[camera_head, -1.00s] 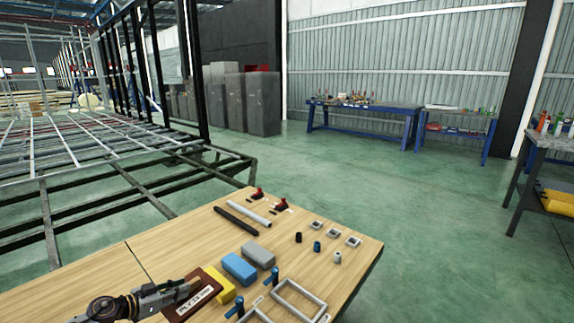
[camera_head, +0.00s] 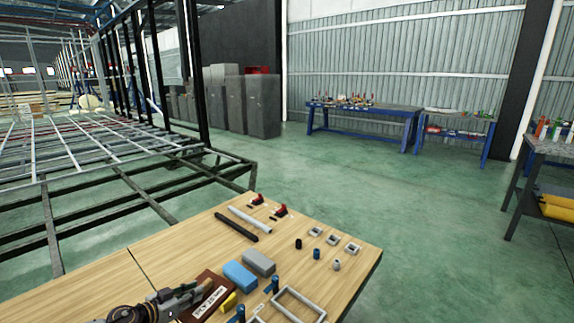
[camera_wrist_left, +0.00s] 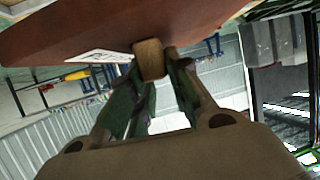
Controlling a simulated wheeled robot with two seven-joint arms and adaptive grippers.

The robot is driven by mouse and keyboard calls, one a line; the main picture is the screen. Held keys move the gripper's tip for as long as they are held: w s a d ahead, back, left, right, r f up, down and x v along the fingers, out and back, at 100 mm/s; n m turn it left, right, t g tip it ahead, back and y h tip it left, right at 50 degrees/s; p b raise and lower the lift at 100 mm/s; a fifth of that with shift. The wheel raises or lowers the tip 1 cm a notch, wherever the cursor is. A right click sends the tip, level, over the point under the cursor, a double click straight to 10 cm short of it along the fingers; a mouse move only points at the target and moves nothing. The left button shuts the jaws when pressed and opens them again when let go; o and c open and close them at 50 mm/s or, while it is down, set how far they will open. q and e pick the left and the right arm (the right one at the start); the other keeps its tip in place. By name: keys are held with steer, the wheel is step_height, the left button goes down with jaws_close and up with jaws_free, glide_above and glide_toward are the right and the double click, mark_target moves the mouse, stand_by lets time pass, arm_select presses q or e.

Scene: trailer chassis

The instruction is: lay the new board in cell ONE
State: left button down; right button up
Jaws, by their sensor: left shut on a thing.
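The new board is a dark red-brown plate (camera_head: 212,284) with a white label, at the near part of the wooden table. My left gripper (camera_head: 192,292) comes in from the lower left and is shut on its left edge. In the left wrist view the board (camera_wrist_left: 75,25) fills the top, with the fingertips (camera_wrist_left: 153,62) closed at its edge. I cannot tell how far it is above the table. The trailer chassis, a grid of metal bars (camera_head: 92,147), stands at the left. No marking shows which cell is ONE. My right gripper is not in view.
The wooden table (camera_head: 120,268) bears a blue block (camera_head: 240,275), a grey block (camera_head: 259,262), a partly covered yellow block (camera_head: 228,302), a rectangular frame (camera_head: 300,303), bars and small fittings. Green floor lies open beyond it. Workbenches (camera_head: 362,115) stand at the back.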

arm_select(q)
steer(key=shift+s+d+r+n+y+p, duration=0.15)
steer(key=shift+s+d+r+p, duration=0.05)
steer(key=shift+d+r+p, duration=0.3)
steer(key=shift+s+d+r+n+y+p, duration=0.15)
steer(key=shift+d+r+p, duration=0.25)
steer(key=shift+r, duration=0.2)
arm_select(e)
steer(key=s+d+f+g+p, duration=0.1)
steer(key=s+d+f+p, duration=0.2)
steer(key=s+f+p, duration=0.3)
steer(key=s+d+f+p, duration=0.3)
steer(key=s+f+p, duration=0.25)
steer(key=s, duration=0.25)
arm_select(q)
steer(key=s+d+r+n+t+y+p, duration=0.1)
steer(key=s+d+r+n+y+p, duration=0.3)
steer(key=s+r, duration=0.8)
steer(key=d+r+n+y, duration=0.1)
steer(key=d+r+y, duration=0.1)
steer(key=d+r, duration=0.1)
steer(key=shift+t, duration=0.4)
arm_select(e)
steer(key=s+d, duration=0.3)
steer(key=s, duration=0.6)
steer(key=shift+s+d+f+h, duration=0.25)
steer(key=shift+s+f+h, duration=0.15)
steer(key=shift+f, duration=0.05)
